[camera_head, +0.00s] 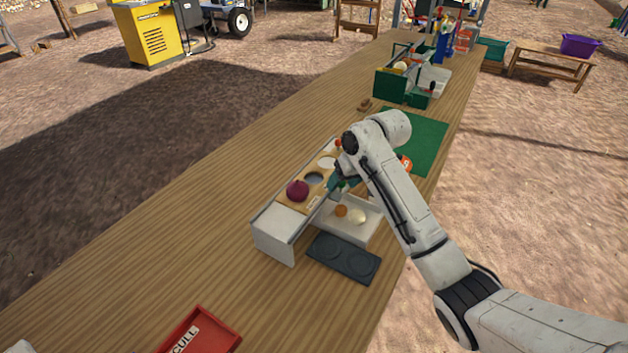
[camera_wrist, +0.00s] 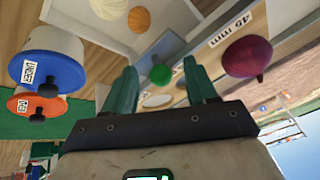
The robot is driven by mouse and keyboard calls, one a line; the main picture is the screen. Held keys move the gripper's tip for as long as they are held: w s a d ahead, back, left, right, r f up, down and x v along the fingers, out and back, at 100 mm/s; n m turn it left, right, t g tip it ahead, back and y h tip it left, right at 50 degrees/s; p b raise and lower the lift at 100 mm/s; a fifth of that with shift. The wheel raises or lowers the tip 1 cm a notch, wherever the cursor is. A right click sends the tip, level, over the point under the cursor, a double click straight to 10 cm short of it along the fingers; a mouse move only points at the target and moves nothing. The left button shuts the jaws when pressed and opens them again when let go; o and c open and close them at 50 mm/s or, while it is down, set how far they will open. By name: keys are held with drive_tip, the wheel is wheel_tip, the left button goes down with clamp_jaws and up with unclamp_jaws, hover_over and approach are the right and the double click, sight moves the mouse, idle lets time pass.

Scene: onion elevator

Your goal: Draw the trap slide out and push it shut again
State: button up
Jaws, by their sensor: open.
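The sizing box has a wooden top board (camera_head: 292,203) with round holes and a white body (camera_head: 278,220). A red onion (camera_head: 297,190) sits on the board and also shows in the wrist view (camera_wrist: 248,57), near a "45 mm" label (camera_wrist: 228,33). A green knob (camera_wrist: 160,75), possibly the trap slide's, stands out from the box side. My gripper (camera_head: 341,186) is open at the box's right side. In the wrist view its two teal fingers (camera_wrist: 160,66) stand either side of the knob, with visible gaps. The slide itself cannot be made out.
A white tray (camera_head: 340,232) with an orange and a pale onion lies beside the box. A dark two-ring plate (camera_head: 344,259) is in front. A red CULL tray (camera_head: 200,335) stands nearer. A green mat (camera_head: 428,135), labelled drums (camera_wrist: 50,72) and a green crate (camera_head: 395,88) lie beyond.

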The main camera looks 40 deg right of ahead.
wheel_tip(320, 180, up, 6)
drive_tip(key=p, duration=0.6)
idle(0.4)
idle(0.4)
drive_tip(key=s+a+f+n, duration=0.1)
drive_tip(key=s+a+f, duration=0.3)
drive_tip(key=a, duration=0.5)
drive_tip(key=s+a+f+n, duration=0.1)
drive_tip(key=s+a+f, duration=0.1)
drive_tip(key=s+a, duration=0.5)
drive_tip(key=s+f+g, duration=0.2)
drive_tip(key=s+f, duration=0.1)
drive_tip(key=s, duration=0.8)
drive_tip(key=s+a+f+g+h+b, duration=0.1)
drive_tip(key=s+f, duration=0.3)
drive_tip(key=s, duration=0.8)
drive_tip(key=shift+s+a+g, duration=0.15)
drive_tip(key=shift+g, duration=0.35)
